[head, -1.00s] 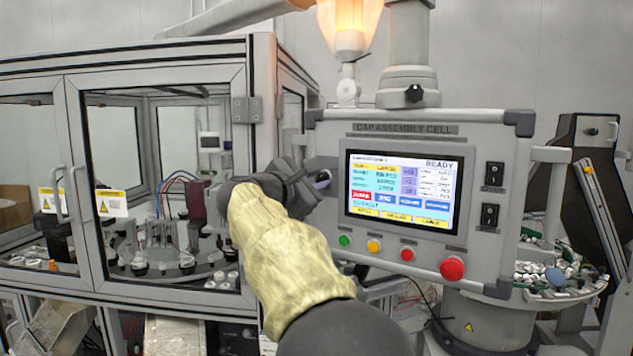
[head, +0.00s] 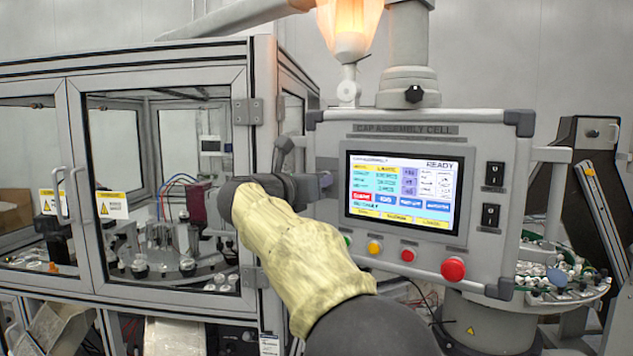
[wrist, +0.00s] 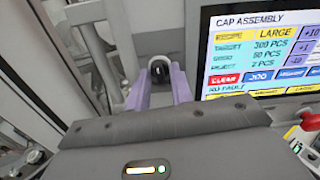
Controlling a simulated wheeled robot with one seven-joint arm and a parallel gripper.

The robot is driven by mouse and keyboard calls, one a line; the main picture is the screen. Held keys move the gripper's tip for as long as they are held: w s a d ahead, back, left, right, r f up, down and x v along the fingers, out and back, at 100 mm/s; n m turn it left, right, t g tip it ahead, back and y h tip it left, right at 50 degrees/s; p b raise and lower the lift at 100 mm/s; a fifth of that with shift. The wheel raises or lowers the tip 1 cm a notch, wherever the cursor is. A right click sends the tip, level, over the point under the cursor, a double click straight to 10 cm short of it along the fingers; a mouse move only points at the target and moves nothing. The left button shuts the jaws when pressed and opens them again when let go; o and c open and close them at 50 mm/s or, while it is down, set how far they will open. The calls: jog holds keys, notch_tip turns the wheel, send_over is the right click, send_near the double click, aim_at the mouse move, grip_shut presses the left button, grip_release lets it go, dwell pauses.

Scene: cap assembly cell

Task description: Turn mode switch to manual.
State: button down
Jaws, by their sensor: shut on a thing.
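In the head view my gripper (head: 325,180) reaches the left edge of the control panel (head: 405,129), beside the screen (head: 402,190). My wrist and fingers hide the switch there. I cannot read the switch's position or its markings.
Green, yellow and red buttons and a large red button (head: 453,269) line the panel below the screen. A glazed enclosure (head: 160,180) stands left, a parts bowl (head: 555,295) right. A lit lamp (head: 348,30) is above.

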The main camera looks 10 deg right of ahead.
jog(key=shift+n+p, duration=1)
jog(key=shift+n, duration=2.9)
jog(key=c, duration=1.2)
grip_release()
jog(key=shift+c, duration=0.2)
jog(key=b+v, duration=0.5)
jog(key=v, duration=1.2)
jog(key=shift+s+a, duration=0.2)
